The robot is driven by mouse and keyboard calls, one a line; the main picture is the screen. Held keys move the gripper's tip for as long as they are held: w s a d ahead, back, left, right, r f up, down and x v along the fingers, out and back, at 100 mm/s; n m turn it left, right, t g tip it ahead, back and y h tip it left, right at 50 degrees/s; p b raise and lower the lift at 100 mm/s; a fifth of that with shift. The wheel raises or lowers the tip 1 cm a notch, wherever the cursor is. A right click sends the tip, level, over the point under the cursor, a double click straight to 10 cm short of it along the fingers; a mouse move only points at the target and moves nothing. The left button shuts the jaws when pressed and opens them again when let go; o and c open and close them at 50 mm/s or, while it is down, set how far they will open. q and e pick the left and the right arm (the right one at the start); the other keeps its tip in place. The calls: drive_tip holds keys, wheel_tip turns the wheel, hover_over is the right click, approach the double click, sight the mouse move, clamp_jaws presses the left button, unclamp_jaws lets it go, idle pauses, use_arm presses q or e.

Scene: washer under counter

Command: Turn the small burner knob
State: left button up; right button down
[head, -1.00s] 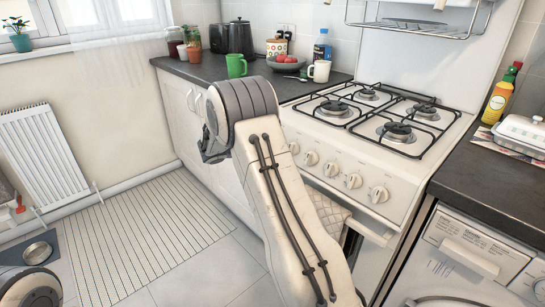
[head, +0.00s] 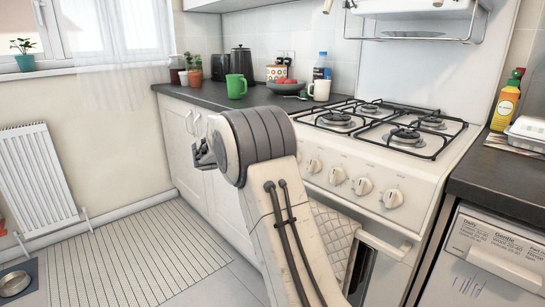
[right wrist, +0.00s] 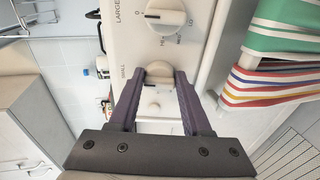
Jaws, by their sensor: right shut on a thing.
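The small burner knob (right wrist: 159,69) is a white dial on the white control panel, beside the part-hidden word "SMALL", in the right wrist view. My right gripper (right wrist: 160,79) has its two dark purple fingers on either side of it and is shut on it. The fingers hide the knob's sides, and I cannot tell its pointer's angle. In the head view my right arm crosses the middle and covers the panel's left end, so its fingertips and this knob are hidden. My left gripper is not in view.
The knob labelled "LARGE" (right wrist: 160,15) is close by on the panel. Striped towels (right wrist: 268,85) hang close to the right finger. The hob (head: 385,125) is empty. A green mug (head: 236,86) and a white mug (head: 319,90) stand on the counter. A striped mat (head: 140,250) lies on the floor.

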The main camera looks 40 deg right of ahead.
drive_tip(key=shift+f, duration=0.1)
drive_tip(key=shift+c, duration=1.8)
unclamp_jaws()
drive_tip(key=shift+a, duration=0.1)
drive_tip(key=p+v, duration=0.1)
drive_tip(key=v, duration=0.9)
drive_tip(key=shift+a+p, duration=0.15)
drive_tip(key=shift+p, duration=0.2)
